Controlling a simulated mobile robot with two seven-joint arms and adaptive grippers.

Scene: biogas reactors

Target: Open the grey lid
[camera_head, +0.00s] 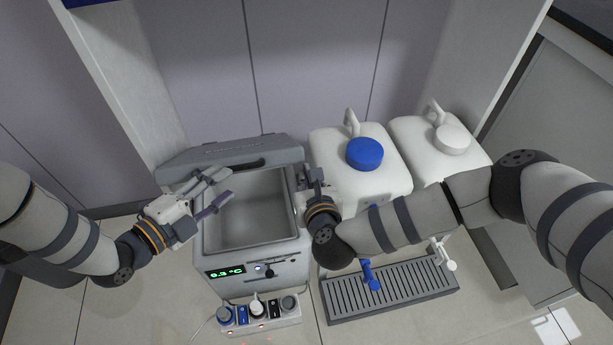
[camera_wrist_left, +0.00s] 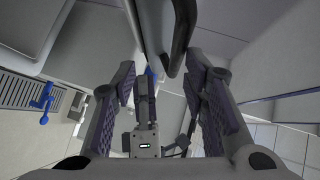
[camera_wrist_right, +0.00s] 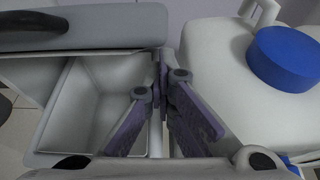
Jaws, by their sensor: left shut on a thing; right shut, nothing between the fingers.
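The bath's empty metal basin shows below. My left gripper (camera_head: 221,187) is at the lid's left front side, above the basin's left rim. In the left wrist view the lid's edge (camera_wrist_left: 160,35) runs between my left fingers (camera_wrist_left: 162,85), which are shut on it; the exact contact is hard to see. My right gripper (camera_head: 310,178) is shut and empty at the basin's right rim, beside the lid's right end (camera_wrist_right: 150,25).
Two white canisters, one with a blue cap (camera_head: 365,153) and one with a white cap (camera_head: 452,139), stand right of the bath. A drip grate (camera_head: 390,292) and a socket strip (camera_head: 280,318) lie in front. A wall panel (camera_head: 125,85) rises at the back left.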

